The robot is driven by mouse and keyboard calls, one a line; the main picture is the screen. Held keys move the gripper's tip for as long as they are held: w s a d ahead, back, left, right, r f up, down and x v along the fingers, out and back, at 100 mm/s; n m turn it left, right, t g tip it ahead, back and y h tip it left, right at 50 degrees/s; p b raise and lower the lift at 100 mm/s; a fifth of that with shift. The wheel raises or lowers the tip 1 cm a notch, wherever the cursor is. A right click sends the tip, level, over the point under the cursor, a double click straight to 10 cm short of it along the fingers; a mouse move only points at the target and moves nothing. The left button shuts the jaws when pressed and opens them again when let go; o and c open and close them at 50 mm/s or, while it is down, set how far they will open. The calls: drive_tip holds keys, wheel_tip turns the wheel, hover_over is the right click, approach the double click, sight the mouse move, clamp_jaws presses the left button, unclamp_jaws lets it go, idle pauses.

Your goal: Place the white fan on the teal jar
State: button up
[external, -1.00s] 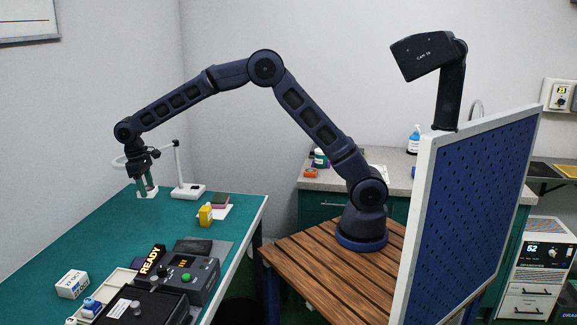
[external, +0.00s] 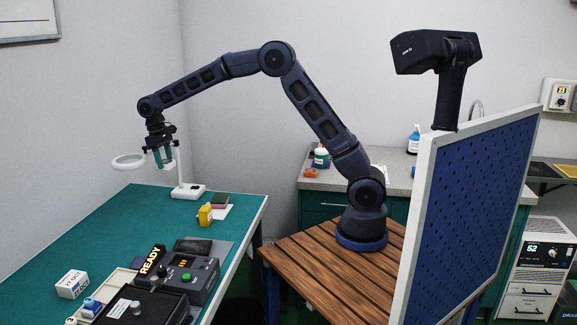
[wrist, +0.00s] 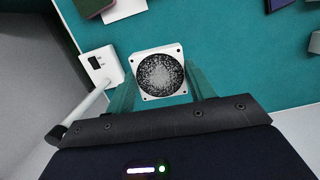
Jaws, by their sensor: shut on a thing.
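The white fan (wrist: 158,75) is a small square frame with a round dark speckled grille. My gripper (external: 164,158) is shut on it, with the teal fingers at its two sides in the wrist view (wrist: 160,88). The fan is held above the far end of the green table, clear of its top. A small teal jar (external: 321,160) with a pale lid stands on the grey counter at the back, behind my arm. My gripper is far to the left of the jar. The jar is not seen in the wrist view.
A white ring lamp (external: 128,162) on a stand with a white base (external: 188,191) is close beside my gripper. An orange item (external: 311,173) is near the jar. A yellow object (external: 205,214) and black equipment (external: 185,275) lie on the table. A blue pegboard (external: 470,210) stands at right.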

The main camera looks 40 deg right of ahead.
drive_tip(key=w+d+r+m, duration=0.25)
drive_tip(key=w+d, duration=0.25)
drive_tip(key=d, duration=0.9)
drive_tip(key=w+d+r+m+y, duration=0.1)
drive_tip(key=w+d+m, duration=0.3)
drive_tip(key=d, duration=1)
drive_tip(key=w+d+r+m, duration=0.2)
drive_tip(key=w+d, duration=0.5)
drive_tip(key=d, duration=0.6)
wheel_tip(320, 180, up, 4)
drive_tip(key=m+y, duration=0.1)
drive_tip(key=m, duration=0.8)
hover_over(322, 150)
drive_tip(key=f, duration=1.3)
drive_tip(key=w+f, duration=0.1)
drive_tip(key=f, duration=0.5)
drive_tip(key=shift+d+f, duration=0.3)
drive_tip(key=shift+f, duration=0.05)
drive_tip(key=shift+f, duration=0.1)
drive_tip(key=o, duration=1)
